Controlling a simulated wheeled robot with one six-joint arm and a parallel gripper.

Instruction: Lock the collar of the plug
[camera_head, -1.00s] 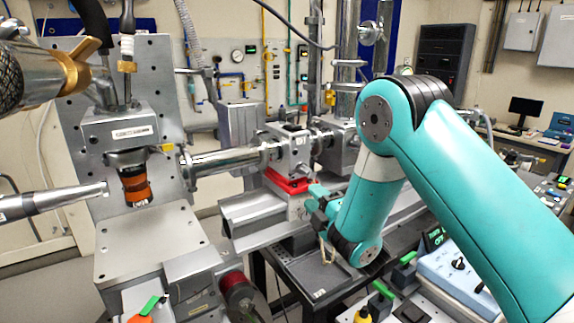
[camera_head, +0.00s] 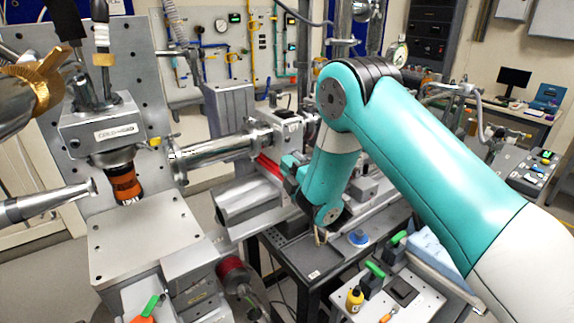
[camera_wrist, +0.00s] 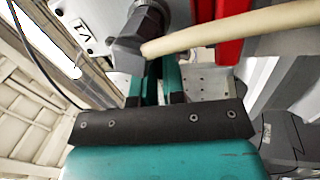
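In the wrist view, a grey angled plug (camera_wrist: 128,50) with a thick beige cable (camera_wrist: 215,32) sits just beyond my fingers. A darker ring that looks like its collar (camera_wrist: 151,14) shows at the plug's upper end. The two teal fingers of my gripper (camera_wrist: 155,80) reach up to the plug, with a narrow dark gap between them. The plug cannot be made out there.
A steel beam pipe (camera_head: 215,152) runs just left of my gripper. A dark tray table (camera_head: 285,248) lies below. In the wrist view, a red part (camera_wrist: 236,20) is close on the right.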

